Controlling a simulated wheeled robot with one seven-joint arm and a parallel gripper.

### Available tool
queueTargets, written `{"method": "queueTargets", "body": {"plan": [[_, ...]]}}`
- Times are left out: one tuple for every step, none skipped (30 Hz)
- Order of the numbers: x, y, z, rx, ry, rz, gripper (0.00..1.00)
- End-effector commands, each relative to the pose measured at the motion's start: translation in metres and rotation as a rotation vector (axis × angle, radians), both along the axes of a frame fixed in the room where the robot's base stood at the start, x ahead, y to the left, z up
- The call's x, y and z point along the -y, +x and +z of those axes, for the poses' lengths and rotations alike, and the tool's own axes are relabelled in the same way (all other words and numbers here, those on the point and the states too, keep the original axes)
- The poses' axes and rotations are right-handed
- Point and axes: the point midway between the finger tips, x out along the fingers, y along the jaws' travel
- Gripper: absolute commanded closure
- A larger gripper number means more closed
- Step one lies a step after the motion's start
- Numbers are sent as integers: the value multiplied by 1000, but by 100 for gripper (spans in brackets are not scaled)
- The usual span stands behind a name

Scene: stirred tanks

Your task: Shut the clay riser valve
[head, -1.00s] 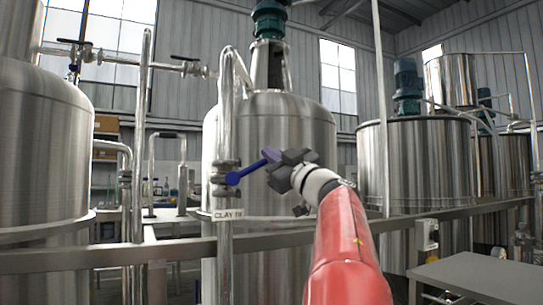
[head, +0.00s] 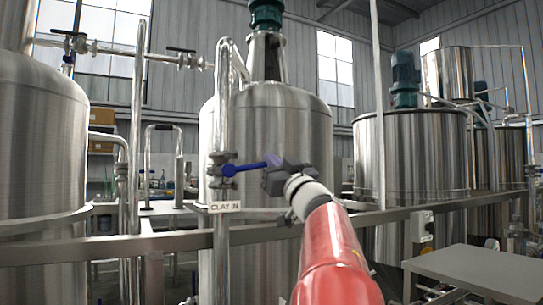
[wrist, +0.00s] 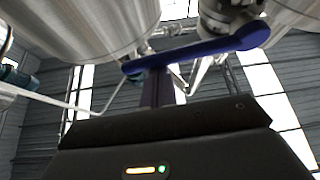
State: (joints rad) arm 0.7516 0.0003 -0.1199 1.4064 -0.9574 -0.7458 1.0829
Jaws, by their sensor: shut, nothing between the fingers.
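The clay riser valve (head: 222,170) sits on the upright pipe above a white label reading "CLAY IN" (head: 224,207). Its blue lever (head: 248,167) points right from the pivot, nearly level and tilted slightly up at its outer end. In the wrist view the lever (wrist: 200,48) crosses above my fingers, with its round hub at the right. My gripper (head: 274,161) is shut and empty, with its purple fingertips at the lever's outer end. The fingers also show in the wrist view (wrist: 158,82), seeming to meet the lever; I cannot tell whether they touch.
A large steel tank (head: 268,125) stands just behind the valve, and another tank (head: 40,160) stands at the left. A horizontal metal rail (head: 180,242) runs across below the valve. A grey table (head: 480,272) is at the lower right.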

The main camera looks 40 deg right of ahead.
Motion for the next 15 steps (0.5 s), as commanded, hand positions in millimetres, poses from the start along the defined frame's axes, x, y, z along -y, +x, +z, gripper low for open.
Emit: {"method": "queueTargets", "body": {"plan": [[0,1,-4,3,27,2,100],[0,1,-5,7,40,2,100],[0,1,-7,12,58,2,100],[1,1,-8,15,70,1,100],[1,0,-9,17,81,1,100],[1,0,-10,20,94,2,100],[1,1,-11,22,102,2,100],[1,1,-12,24,109,2,100],[1,1,-13,26,118,2,100],[2,1,-14,27,123,1,100],[2,0,-14,28,127,1,100],[2,0,-14,30,131,0,100],[2,0,-15,30,133,0,100],[2,0,-15,30,135,0,100],[2,0,-15,31,136,0,100]]}}
